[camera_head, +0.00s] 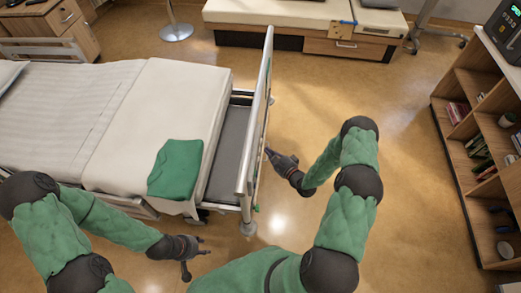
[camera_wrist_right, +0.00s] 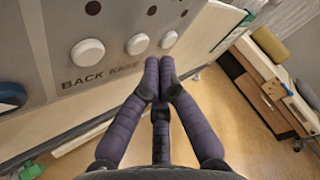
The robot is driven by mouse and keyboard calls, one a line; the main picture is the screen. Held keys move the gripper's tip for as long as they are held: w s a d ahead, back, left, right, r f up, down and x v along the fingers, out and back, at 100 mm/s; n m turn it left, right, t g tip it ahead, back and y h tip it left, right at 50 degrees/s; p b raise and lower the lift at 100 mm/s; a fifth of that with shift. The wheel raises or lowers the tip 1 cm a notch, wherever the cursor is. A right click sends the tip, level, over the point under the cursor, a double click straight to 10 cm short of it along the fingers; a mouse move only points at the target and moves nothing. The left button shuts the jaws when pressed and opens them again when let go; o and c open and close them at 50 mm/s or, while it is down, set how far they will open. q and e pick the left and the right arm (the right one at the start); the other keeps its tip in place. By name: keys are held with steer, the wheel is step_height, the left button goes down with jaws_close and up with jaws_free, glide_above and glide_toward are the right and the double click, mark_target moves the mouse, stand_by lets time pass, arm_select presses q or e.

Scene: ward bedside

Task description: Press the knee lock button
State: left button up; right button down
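The bed's end panel (camera_head: 254,120) shows edge-on in the head view. In the right wrist view it carries a row of white round buttons: one above the word BACK (camera_wrist_right: 88,52), a middle one above the partly covered word that seems to read KNEE (camera_wrist_right: 138,44), and a far one (camera_wrist_right: 169,39) whose label is hidden behind my fingers. My right gripper (camera_head: 270,153) is beside the panel's outer face. Its fingers are together and empty, their tips (camera_wrist_right: 160,75) just below the middle and far buttons; contact cannot be told. My left gripper (camera_head: 198,256) is open and empty near the bed's near side.
The bed (camera_head: 105,105) has a green folded cloth (camera_head: 176,170) on it. A shelf unit (camera_head: 470,190) stands at the right, and a low bench with a drawer (camera_head: 265,12) at the back. The floor (camera_head: 390,110) between bed and shelf is clear.

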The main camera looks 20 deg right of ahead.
steer(key=shift+a, duration=0.15)
steer(key=shift+w+a, duration=0.2)
steer(key=shift+w+a, duration=0.2)
steer(key=shift+a, duration=0.15)
stand_by(0.9)
steer(key=shift+d, duration=0.15)
steer(key=shift+s+d+b, duration=0.3)
steer(key=shift+s+d, duration=0.1)
steer(key=shift+d, duration=0.15)
steer(key=shift+d, duration=0.1)
steer(key=s+d, duration=0.1)
steer(key=d, duration=0.1)
steer(key=s+d, duration=0.1)
steer(key=d, duration=0.1)
steer(key=shift+s+b, duration=0.35)
stand_by(0.5)
